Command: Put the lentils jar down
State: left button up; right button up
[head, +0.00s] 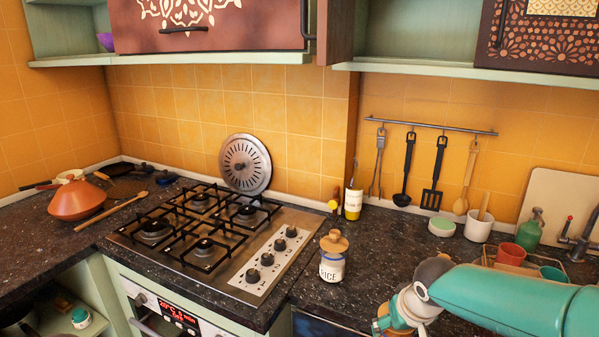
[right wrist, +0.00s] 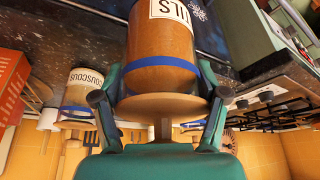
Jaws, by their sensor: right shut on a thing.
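The lentils jar (right wrist: 163,45) shows large in the right wrist view, with brown contents, a blue band, a wooden lid and a white label of which "TILS" is readable. My right gripper (right wrist: 160,96) is shut on it near the lid end, one finger on each side. Whether the jar's base touches anything cannot be told. My left gripper is in neither view.
A rice jar (head: 332,262) stands on the dark counter (head: 375,245) beside the gas hob (head: 215,235). A couscous jar (right wrist: 78,92) shows in the wrist view. A white mug (head: 478,230) and green bottle (head: 530,231) stand at the back right.

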jog(key=shift+w+a+r, duration=0.1)
jog(key=shift+w+r, duration=0.05)
jog(key=shift+w, duration=0.2)
jog(key=shift+m, duration=0.4)
jog(key=s+f, duration=0.3)
jog(key=f, duration=0.4)
jog(key=s+f, duration=0.3)
jog(key=f, duration=0.4)
jog(key=shift+s+f, duration=0.25)
jog(key=shift+f, duration=0.05)
jog(key=shift+a, duration=0.15)
